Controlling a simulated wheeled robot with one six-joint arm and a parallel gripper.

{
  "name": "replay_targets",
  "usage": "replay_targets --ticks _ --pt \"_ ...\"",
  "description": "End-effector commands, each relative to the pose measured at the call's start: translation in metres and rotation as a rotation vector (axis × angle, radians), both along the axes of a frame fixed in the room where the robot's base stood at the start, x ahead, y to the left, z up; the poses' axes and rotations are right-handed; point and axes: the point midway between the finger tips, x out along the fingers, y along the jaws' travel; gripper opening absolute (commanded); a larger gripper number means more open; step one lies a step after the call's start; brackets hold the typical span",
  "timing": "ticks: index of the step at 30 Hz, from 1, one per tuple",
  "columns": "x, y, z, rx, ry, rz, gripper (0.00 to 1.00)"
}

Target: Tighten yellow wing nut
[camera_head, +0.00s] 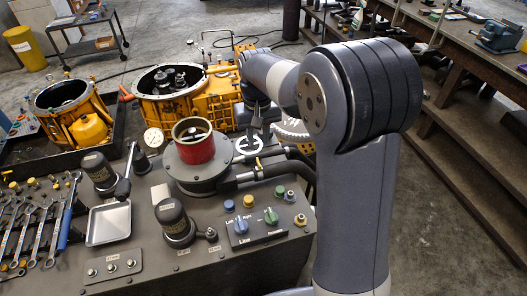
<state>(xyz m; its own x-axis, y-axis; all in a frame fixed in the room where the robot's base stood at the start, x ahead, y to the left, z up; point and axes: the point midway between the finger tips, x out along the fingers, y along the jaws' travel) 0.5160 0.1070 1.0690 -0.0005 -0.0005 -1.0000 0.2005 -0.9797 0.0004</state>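My arm comes in from the right, and my gripper (256,122) points down behind the red cylinder, near the orange transmission housing. Its fingers are small and dark against the clutter, so I cannot tell whether they are open or shut. A small yellow piece (259,163) shows just below my gripper, by the black pipe fittings; it may be the yellow wing nut, but it is too small to be sure. The orange housing (215,103) stands open-topped behind the bench, with metal parts inside. My arm hides part of the area to its right.
The bench holds a red cylinder (194,142) on a round dark base, a control panel (253,226), a metal tray (108,222) and several wrenches (45,225). A second orange housing (72,108) stands at left. A workbench (470,50) lies at right beyond open floor.

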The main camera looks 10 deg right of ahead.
Motion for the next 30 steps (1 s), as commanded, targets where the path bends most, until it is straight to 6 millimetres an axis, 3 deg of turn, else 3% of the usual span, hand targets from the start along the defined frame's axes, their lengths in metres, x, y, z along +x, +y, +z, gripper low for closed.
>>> replay_targets --ticks 9,15,26,30 --pt "-0.001 -0.001 -0.06 -0.001 0.004 -0.002 0.27" --pt "-0.001 -0.001 -0.084 -0.001 0.003 -0.002 0.27" --pt "0.0 -0.001 -0.09 0.0 -0.001 -0.002 0.27" --pt "0.0 -0.001 -0.09 0.0 -0.001 -0.002 0.17"
